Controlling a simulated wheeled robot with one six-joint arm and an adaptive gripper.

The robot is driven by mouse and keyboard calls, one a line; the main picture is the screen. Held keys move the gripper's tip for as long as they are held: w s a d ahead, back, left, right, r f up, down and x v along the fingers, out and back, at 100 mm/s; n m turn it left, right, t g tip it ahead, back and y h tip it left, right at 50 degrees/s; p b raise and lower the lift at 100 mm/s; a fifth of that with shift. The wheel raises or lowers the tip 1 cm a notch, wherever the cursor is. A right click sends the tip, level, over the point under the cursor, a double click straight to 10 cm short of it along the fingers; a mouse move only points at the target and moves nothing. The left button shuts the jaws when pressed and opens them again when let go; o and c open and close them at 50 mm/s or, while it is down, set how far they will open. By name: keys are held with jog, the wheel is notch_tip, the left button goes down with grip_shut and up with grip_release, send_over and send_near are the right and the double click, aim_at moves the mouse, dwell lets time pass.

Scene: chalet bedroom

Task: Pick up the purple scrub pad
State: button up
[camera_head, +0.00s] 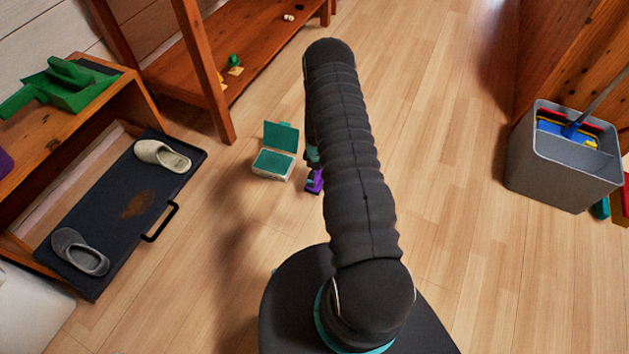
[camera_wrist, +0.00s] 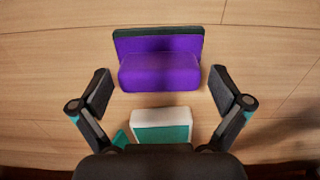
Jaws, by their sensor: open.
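The purple scrub pad (camera_wrist: 160,70) lies on the wood floor in the wrist view, with a dark strip along its far edge. It also shows in the head view (camera_head: 314,183), partly hidden behind my arm. My gripper (camera_wrist: 160,89) is open, with one finger to the left of the pad and the other to its right. The pad's near part lies between the fingertips, with a gap on each side. I cannot tell how high the fingers are above the floor.
A small white and teal box (camera_head: 273,164) with its lid open stands just left of the pad. A dark pull-out tray (camera_head: 110,225) with two slippers is at the left. A grey bucket (camera_head: 560,170) stands at the right. The floor between bucket and arm is clear.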

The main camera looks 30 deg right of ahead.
aim_at(318, 174)
jog(key=c, duration=1)
jog(key=shift+r, duration=0.45)
jog(key=r, duration=0.3)
jog(key=shift+s+d+r, duration=0.15)
jog(key=shift+d+r, duration=0.05)
jog(key=shift+r, duration=0.2)
jog(key=s+d+r, duration=0.2)
jog(key=s, duration=0.1)
jog(key=s+d+r, duration=0.4)
jog(key=s+d, duration=0.1)
jog(key=shift+s+r, duration=0.15)
jog(key=shift+s, duration=0.2)
